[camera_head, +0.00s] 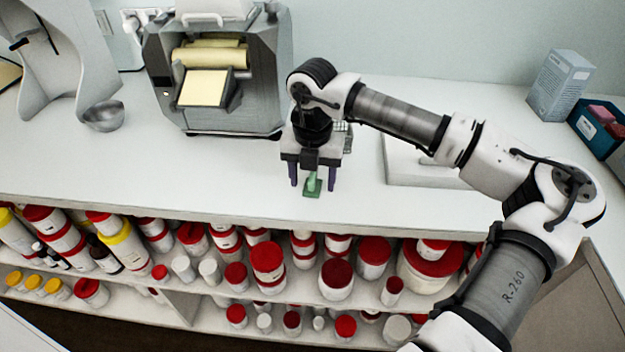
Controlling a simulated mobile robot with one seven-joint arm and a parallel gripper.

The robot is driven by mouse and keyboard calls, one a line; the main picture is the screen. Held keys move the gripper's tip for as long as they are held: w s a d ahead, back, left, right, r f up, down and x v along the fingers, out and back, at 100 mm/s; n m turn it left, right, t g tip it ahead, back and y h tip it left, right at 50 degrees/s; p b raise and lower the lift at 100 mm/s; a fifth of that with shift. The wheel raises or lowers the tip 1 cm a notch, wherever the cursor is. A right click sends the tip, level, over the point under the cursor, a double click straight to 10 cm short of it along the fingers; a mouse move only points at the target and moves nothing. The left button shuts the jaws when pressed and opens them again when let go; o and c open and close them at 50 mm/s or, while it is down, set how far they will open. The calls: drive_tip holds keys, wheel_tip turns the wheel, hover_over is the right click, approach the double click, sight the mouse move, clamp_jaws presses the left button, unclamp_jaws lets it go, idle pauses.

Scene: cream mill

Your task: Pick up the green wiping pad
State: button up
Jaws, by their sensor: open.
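The green wiping pad (312,189) lies on the white counter (240,190) near its front edge. It is a flat green piece with a lighter green raised part on top. My gripper (312,184) points down over it. Its two dark purple fingers are apart, one on the left and one on the right of the pad, with the raised part between them. The gripper is open. I cannot tell whether the fingertips touch the counter. The gripper body hides part of what is behind the pad.
A grey machine with yellow rollers (215,75) stands behind left, with a metal bowl (103,116) beside it. A white flat slab (425,165) lies right of the gripper, partly under my arm. A box (560,85) and a dark bin (590,125) stand far right. Shelves of jars (335,280) are below.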

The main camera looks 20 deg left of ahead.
sight(313, 175)
drive_tip(key=c, duration=1.1)
drive_tip(key=shift+o, duration=0.2)
wheel_tip(313, 175, up, 20)
drive_tip(key=b, duration=0.2)
drive_tip(key=shift+b, duration=0.4)
drive_tip(key=shift+o, duration=1.2)
drive_tip(key=shift+c, duration=0.8)
drive_tip(key=shift+w, duration=0.1)
